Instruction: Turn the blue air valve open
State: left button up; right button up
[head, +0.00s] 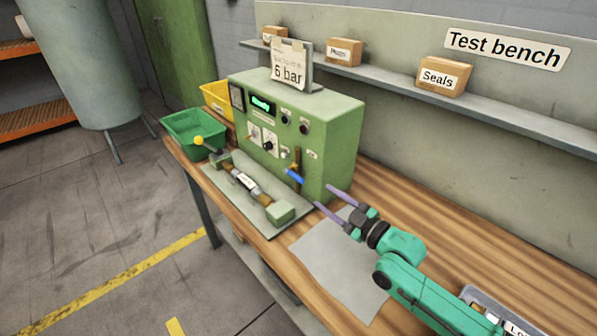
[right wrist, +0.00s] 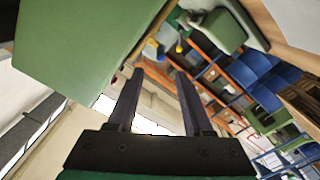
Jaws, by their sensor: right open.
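The blue air valve handle (head: 295,175) sits low on the front of the green test unit (head: 335,130), near its right side, beside a brass-coloured fitting (head: 295,158). The handle slants down to the right. My right gripper (head: 322,196) is open and empty, to the right of the valve and apart from it, with its purple fingers pointing left. In the right wrist view both fingers (right wrist: 159,75) are spread with nothing between them, and the green unit (right wrist: 75,40) fills the upper left. I cannot make out the valve clearly there. My left gripper is not in view.
A fixture with a cylindrical part (head: 250,187) lies on a grey plate before the unit. Green (head: 188,130) and yellow (head: 216,98) bins stand at its left. A grey mat (head: 335,265) lies under my right arm. A shelf (head: 400,85) with small boxes runs behind.

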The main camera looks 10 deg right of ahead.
aim_at(296, 175)
jog(key=b+x, duration=0.1)
jog(key=x, duration=0.2)
jog(key=b+x, duration=0.1)
jog(key=x, duration=0.2)
jog(key=shift+a, duration=0.5)
jog(key=b+x, duration=0.1)
jog(key=x, duration=0.1)
jog(key=b+x, duration=0.1)
jog(key=x, duration=0.2)
jog(key=shift+w+d+f, duration=0.15)
jog(key=shift+w+d, duration=0.1)
jog(key=shift+a, duration=0.15)
jog(key=shift+r, duration=0.25)
jog(key=shift+c, duration=1)
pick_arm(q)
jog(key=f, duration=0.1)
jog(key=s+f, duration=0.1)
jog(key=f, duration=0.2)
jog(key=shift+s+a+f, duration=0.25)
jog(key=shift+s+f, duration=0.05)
pick_arm(e)
grip_shut()
